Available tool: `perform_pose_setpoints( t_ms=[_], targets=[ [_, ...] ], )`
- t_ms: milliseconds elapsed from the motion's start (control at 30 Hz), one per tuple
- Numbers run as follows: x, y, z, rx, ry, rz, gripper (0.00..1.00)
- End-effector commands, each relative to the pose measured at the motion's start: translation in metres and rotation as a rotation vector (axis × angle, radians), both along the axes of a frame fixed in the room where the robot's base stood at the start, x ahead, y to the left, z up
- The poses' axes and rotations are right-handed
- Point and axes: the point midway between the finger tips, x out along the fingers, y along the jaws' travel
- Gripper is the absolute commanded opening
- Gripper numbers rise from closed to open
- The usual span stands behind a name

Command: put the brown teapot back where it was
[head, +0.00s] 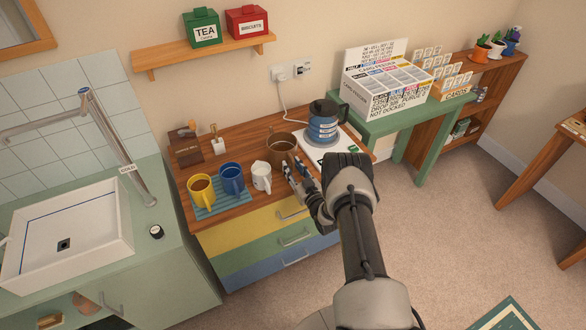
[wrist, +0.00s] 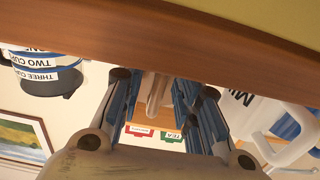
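A brown pot that looks like the brown teapot (head: 281,148) stands on the wooden counter (head: 237,152), behind my gripper in the head view. My gripper (head: 291,176) is at the counter's front edge, in front of the pot and to the right of the white milk jug (head: 261,177). In the upside-down wrist view, my gripper (wrist: 155,90) has its blue-padded fingers spread apart. A pale brown piece shows between them with gaps; I cannot tell which part of what it is. The counter edge (wrist: 200,62) hides much there.
A yellow mug (head: 201,191) and a blue mug (head: 232,179) stand on a striped mat to the left. Drawers (head: 255,240) lie below the counter edge.

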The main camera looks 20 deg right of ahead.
Motion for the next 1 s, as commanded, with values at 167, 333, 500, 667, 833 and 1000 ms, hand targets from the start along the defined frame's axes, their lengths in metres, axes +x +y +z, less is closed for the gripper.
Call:
perform_pose_setpoints(
  t_ms=[167, 333, 500, 667, 833, 1000],
  targets=[
    [-0.002, 0.000, 0.004, 0.001, 0.002, -0.001, 0.30],
    [-0.033, -0.002, 0.004, 0.003, 0.004, -0.003, 0.30],
    [-0.072, -0.004, 0.003, 0.002, 0.005, -0.004, 0.30],
    [-0.100, -0.004, 0.002, 0.002, 0.003, -0.002, 0.30],
    [-0.116, -0.004, 0.002, 0.000, 0.002, 0.000, 0.30],
    [-0.095, -0.009, 0.024, -0.038, 0.043, 0.008, 0.30]
  ],
)
